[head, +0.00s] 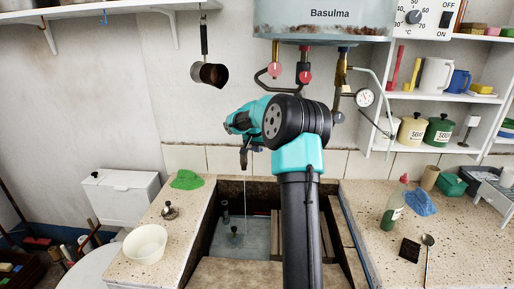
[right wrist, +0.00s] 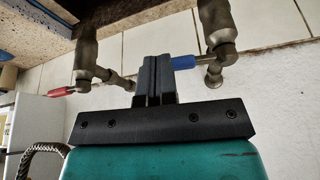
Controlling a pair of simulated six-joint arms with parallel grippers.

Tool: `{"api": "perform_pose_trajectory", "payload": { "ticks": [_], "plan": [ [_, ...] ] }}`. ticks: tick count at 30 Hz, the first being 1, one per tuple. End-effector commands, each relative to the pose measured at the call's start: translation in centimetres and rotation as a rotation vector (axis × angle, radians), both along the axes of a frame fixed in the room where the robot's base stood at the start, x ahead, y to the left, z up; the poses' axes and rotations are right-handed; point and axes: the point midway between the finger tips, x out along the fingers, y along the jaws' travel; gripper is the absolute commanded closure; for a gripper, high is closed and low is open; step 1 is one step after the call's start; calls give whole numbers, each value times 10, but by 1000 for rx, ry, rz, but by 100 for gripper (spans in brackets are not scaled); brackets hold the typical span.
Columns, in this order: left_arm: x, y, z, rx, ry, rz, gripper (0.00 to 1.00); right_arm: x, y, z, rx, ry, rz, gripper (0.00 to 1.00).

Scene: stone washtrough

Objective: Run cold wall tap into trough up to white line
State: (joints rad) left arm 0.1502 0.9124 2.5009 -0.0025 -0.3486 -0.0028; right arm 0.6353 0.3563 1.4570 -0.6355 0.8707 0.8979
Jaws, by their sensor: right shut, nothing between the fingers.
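The stone trough (head: 205,240) is sunk between two counters and has shallow greyish water (head: 255,242) in it. A thin stream (head: 245,195) falls into it from the wall tap's spout (head: 243,158). I cannot make out a white line. In the right wrist view, the blue tap lever (right wrist: 184,62) is just right of my right gripper (right wrist: 155,72), which is shut and empty. I cannot tell whether they touch. The red tap lever (right wrist: 62,91) is further left. In the head view my right arm hides the gripper's fingertips and much of the taps. My left gripper is not in view.
A water heater (head: 325,25) with red-knobbed pipes and a gauge (head: 364,97) hangs above. A white bowl (head: 146,243), a metal plug (head: 169,211) and a green cloth (head: 187,179) lie on the left counter. A green bottle (head: 393,210) stands on the right counter.

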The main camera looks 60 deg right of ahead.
Motion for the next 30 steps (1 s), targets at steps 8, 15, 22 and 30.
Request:
{"api": "perform_pose_trajectory", "payload": {
  "ticks": [8, 15, 22, 30],
  "plan": [
    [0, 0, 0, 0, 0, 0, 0, -7, 28, 1, 0, -2, 7, 100],
    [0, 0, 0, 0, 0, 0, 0, -13, 46, 28, -3, -6, 7, 100],
    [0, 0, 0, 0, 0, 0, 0, -19, 59, 67, -4, -6, 7, 100],
    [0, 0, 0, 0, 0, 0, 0, -23, 69, 93, -2, -4, 6, 100]
  ]
}}
